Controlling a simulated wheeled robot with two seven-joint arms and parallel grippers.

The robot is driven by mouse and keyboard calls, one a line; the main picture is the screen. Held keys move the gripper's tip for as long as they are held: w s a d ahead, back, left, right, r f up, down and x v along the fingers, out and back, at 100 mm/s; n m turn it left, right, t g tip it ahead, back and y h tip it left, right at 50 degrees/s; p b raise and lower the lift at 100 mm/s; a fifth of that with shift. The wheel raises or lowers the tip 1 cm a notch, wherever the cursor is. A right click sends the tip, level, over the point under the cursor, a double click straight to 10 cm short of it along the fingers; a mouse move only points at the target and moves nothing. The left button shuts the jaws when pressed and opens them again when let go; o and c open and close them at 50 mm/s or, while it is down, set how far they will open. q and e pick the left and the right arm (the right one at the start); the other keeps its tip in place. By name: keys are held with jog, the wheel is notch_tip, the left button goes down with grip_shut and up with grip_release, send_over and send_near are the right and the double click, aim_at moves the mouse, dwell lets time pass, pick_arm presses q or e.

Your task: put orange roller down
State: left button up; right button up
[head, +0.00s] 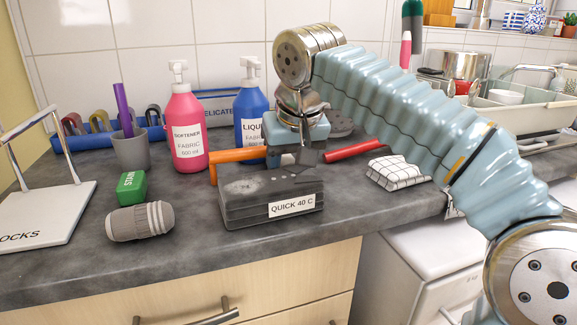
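The orange roller (238,155) is a bright orange bar with a bent left end, seen just behind the dark box labelled "QUICK 40 C" (255,210). Its right end passes out of sight by my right gripper. My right gripper (307,160) comes in from the right and points down behind or over the box's right part. One metal finger shows; I cannot tell whether it is shut on the roller or whether the roller touches the counter. My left gripper is not in view.
A pink softener bottle (186,130) and a blue liquid bottle (252,108) stand behind. A red bar (354,150) lies right of my gripper. A grey roll (140,221), green block (132,187) and grey cup (131,150) are left. The front counter strip (190,250) is clear.

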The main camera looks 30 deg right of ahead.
jog(key=shift+s+a+f, duration=0.1)
jog(key=shift+f, duration=0.55)
jog(key=o, duration=0.9)
jog(key=shift+f, duration=0.15)
jog(key=shift+o, duration=0.2)
jog(key=shift+r, duration=0.3)
jog(key=p+v, duration=0.1)
jog(key=v, duration=0.3)
jog(key=p+v, duration=0.1)
jog(key=v, duration=0.3)
jog(key=p+v, duration=0.1)
jog(key=v, duration=0.4)
jog(key=shift+w+r, duration=0.15)
jog(key=shift+w, duration=0.2)
